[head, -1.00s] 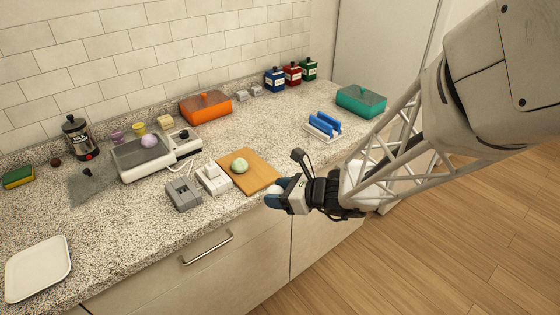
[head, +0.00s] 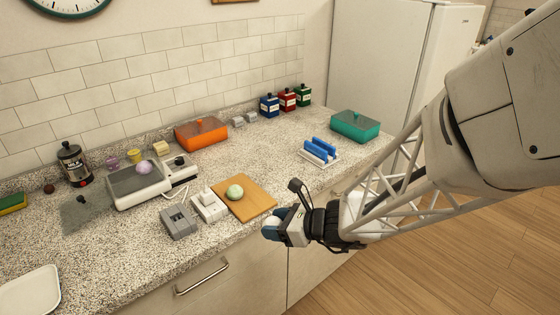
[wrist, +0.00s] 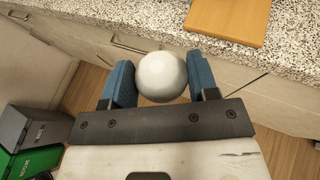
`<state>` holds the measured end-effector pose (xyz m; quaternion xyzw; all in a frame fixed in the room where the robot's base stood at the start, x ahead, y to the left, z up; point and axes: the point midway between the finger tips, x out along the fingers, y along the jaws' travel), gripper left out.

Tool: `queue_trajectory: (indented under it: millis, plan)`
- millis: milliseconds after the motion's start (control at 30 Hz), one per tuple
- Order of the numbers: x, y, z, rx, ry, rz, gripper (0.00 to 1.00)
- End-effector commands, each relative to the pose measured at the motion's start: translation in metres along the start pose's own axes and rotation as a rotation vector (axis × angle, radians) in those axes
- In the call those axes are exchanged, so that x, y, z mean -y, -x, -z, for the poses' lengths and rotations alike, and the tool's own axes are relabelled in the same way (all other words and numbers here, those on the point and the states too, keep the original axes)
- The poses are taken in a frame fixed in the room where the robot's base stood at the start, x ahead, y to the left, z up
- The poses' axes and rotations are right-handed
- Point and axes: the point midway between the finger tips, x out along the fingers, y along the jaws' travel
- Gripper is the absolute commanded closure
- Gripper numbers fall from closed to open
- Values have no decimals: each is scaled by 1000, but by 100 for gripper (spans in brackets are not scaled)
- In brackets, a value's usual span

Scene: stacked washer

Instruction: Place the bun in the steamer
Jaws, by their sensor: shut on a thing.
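My gripper (head: 273,227) is in front of the counter's front edge, near the cutting board. In the wrist view its blue fingers (wrist: 162,84) are shut on a smooth white round bun (wrist: 162,76). The bun is mostly hidden by the fingers in the head view. A pale green round bun (head: 235,192) sits on the wooden cutting board (head: 254,204). An orange lidded box (head: 202,136) stands at the back and a teal lidded box (head: 355,126) at the right. I cannot tell which container is the steamer.
A grey-topped appliance (head: 129,182) carries a purple ball (head: 143,167). Grey (head: 179,222) and white (head: 208,206) small devices stand left of the board.

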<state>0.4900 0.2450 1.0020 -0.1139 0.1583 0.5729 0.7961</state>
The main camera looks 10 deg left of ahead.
Motion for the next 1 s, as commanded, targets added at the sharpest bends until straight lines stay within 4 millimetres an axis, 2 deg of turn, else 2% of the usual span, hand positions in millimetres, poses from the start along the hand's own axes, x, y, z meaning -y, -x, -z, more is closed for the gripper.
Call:
queue_trajectory:
  millis: [167, 367, 567, 700, 1000]
  plan:
    - [2, -6, -6, 2, 6, -14, 69]
    - [7, -28, -24, 9, 26, -62, 69]
    - [13, -67, -57, 19, 59, -146, 69]
    - [14, -100, -84, 24, 86, -215, 69]
    - [3, -172, -139, 26, 143, -363, 69]
